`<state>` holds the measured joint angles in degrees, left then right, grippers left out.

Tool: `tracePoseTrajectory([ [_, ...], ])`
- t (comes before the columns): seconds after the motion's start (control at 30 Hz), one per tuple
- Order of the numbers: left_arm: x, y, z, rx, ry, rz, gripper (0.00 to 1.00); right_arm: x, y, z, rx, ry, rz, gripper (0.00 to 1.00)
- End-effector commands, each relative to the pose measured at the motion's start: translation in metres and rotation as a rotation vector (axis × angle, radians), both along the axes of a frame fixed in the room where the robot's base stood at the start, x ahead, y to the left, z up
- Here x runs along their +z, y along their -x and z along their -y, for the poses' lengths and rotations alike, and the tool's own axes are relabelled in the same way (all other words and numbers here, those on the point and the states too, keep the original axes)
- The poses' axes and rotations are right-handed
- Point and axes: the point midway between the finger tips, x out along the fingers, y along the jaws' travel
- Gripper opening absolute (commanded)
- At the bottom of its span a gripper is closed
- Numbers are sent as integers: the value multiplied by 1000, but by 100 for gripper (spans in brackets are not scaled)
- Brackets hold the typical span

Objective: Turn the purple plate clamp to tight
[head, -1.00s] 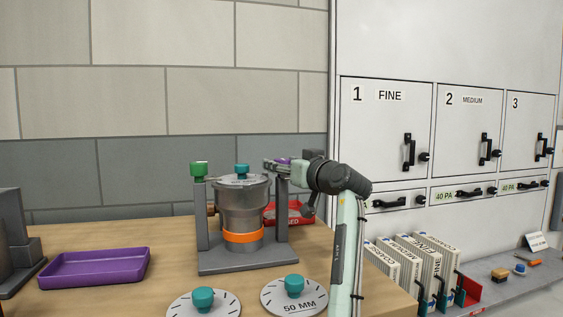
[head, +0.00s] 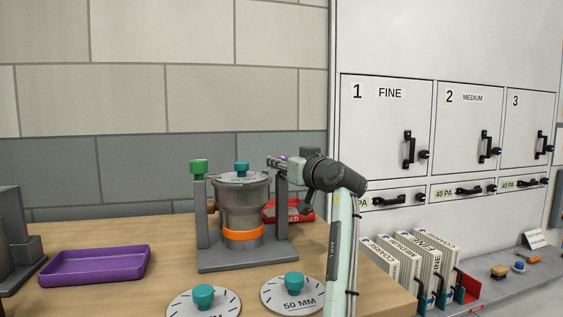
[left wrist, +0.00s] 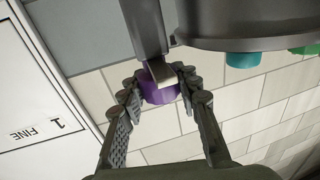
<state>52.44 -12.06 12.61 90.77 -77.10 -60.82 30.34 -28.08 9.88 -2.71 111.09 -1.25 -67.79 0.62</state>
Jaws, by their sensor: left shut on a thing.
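The purple plate clamp (left wrist: 158,92) is a round purple knob at the top of the right-hand grey post (left wrist: 143,25) of the burner stand. My left gripper (left wrist: 157,86) is shut on it, with one finger on each side. In the head view my left gripper (head: 279,161) is at the top of that post, and its fingers hide most of the purple knob. The green clamp knob (head: 198,167) tops the left-hand post. The grey metal vessel (head: 242,208) with an orange band stands between the posts, under a plate with a teal knob (head: 242,168). My right gripper is out of view.
A purple tray (head: 95,267) lies on the wooden bench at left. Two round plates with teal knobs (head: 293,281) lie in front of the stand. A red tray (head: 300,218) is behind my arm. Several filter panels (head: 410,255) stand at right below the numbered cabinet doors (head: 385,125).

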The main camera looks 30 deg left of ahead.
Motion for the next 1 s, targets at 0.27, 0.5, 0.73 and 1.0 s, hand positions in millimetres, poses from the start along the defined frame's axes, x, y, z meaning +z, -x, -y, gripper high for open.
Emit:
tracePoseTrajectory([
  [0.27,2,1,-1,-133,2,1,2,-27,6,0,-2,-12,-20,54],
  [0.5,2,2,-1,-319,-1,1,2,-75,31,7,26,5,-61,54],
  [0.73,0,1,-1,-479,-4,-3,3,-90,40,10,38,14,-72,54],
  [1.0,-1,0,0,-602,-2,-3,3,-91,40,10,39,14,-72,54],
])
